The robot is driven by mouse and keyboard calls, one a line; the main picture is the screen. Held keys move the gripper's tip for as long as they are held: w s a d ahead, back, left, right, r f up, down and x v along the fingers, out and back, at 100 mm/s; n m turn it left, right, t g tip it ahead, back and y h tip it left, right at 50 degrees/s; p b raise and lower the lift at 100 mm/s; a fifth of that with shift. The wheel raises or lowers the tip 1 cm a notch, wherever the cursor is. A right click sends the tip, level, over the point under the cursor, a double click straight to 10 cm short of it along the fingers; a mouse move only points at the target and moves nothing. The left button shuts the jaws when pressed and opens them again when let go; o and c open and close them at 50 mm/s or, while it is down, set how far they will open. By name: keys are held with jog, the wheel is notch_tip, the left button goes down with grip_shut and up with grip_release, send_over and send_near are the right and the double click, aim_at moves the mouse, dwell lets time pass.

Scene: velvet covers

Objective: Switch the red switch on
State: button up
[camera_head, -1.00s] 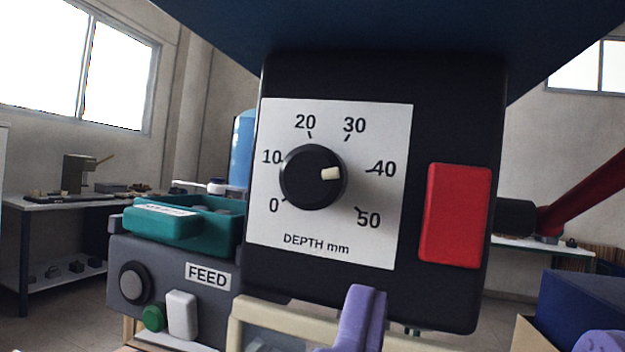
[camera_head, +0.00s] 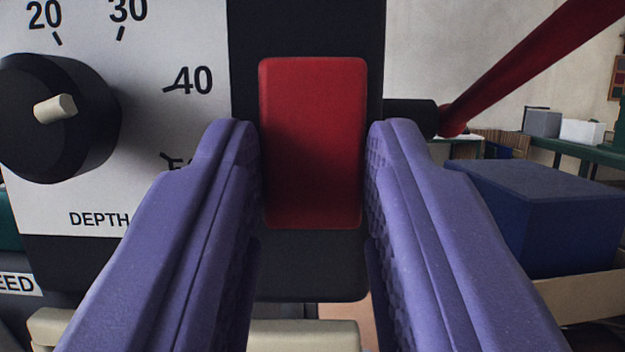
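The red switch (camera_head: 313,130) is an upright rectangular rocker on the black panel (camera_head: 300,270), in the middle of the view. Its lower half looks darker, as if shaded. My gripper (camera_head: 308,140) has two purple fingers, one to the left and one to the right of the switch. The fingers are open with the switch framed between them. No object is held. I cannot tell whether the fingertips touch the panel or the switch.
A black knob (camera_head: 60,118) on a white depth dial (camera_head: 140,185) is left of the switch. A red lever (camera_head: 530,65) rises to the right from a dark hub (camera_head: 408,116). A blue box (camera_head: 545,205) stands at the right. A cream part (camera_head: 300,336) is below.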

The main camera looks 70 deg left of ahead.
jog(key=shift+d+r+h+p, duration=0.1)
jog(key=shift+r+h+p, duration=0.4)
jog(key=shift+p, duration=0.3)
jog(key=shift+g+h+p, duration=0.4)
jog(key=shift+h+p, duration=0.2)
jog(key=shift+p, duration=0.05)
jog(key=shift+f, duration=0.2)
jog(key=o, duration=1.1)
jog(key=shift+c, duration=0.2)
jog(key=v, duration=0.8)
